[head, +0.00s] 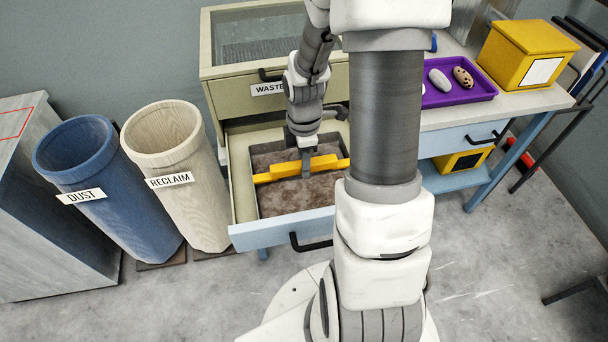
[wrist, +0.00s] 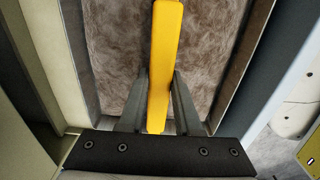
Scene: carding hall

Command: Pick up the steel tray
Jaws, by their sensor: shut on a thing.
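The steel tray (head: 255,192) is a grey box filled with brown-grey fibre (head: 306,194), inside the open drawer (head: 284,234) under the WASTE label. A yellow handle bar (head: 268,177) crosses over it from side to side. My gripper (head: 306,168) reaches down from above and is shut on the middle of this bar. In the wrist view, the fingers of my gripper (wrist: 158,98) stand on either side of the yellow bar (wrist: 163,50), with the tray wall (wrist: 243,65) to the right. I cannot tell whether the tray is clear of the drawer floor.
A blue DUST bin (head: 105,190) and a cream RECLAIM bin (head: 195,215) stand left of the drawer. On the bench at right are a purple tray (head: 440,98) with stone-like pieces and a yellow box (head: 515,60). A shut blue drawer (head: 455,140) is below. Floor in front is open.

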